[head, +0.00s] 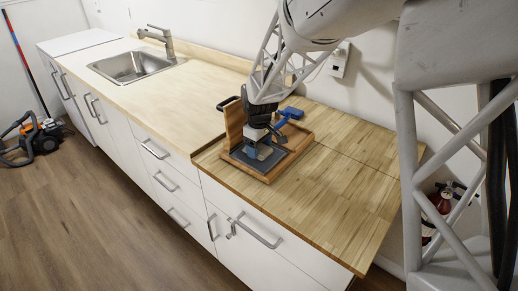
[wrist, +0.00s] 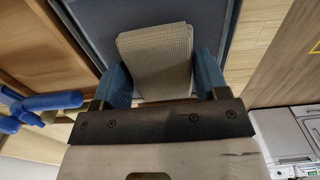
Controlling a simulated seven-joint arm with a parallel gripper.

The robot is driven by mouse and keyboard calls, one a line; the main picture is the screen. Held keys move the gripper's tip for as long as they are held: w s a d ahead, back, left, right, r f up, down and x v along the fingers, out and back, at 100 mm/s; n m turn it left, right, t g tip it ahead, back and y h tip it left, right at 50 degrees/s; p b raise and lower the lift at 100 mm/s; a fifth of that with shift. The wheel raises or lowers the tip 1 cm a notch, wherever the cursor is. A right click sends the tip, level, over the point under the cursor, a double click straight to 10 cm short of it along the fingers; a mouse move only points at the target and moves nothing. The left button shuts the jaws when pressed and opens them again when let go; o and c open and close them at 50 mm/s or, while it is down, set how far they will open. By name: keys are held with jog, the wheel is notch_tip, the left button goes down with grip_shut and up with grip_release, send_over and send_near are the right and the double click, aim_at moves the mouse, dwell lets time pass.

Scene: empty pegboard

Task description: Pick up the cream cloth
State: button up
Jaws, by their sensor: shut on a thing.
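The cream cloth (wrist: 155,48) shows in the wrist view as a folded, ribbed, beige-grey piece. It lies between the two blue fingers of my gripper (wrist: 160,76), which is shut on it. Its lower part is hidden by the gripper body. Behind the cloth is a flat blue-grey surface with a raised rim (wrist: 229,25). In the head view my gripper (head: 257,152) points down at a dark square pad or tray in a wooden box. I cannot make out the cloth clearly there, nor whether it is lifted off the surface.
The wooden box (head: 303,140) stands on the wooden counter (head: 340,190), with a raised panel at its left. A blue tool-like object (head: 291,113) is close behind my gripper and shows in the wrist view (wrist: 50,101). A sink (head: 132,66) is far left. The counter's right side is clear.

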jog(key=shift+r, duration=0.5)
jog(key=shift+s+r, duration=0.25)
jog(key=shift+r, duration=0.65)
jog(key=s+d+r, duration=0.1)
jog(key=s+d, duration=0.1)
jog(key=s, duration=1.3)
jog(key=shift+s+d+r, duration=0.15)
jog(key=shift+d, duration=0.25)
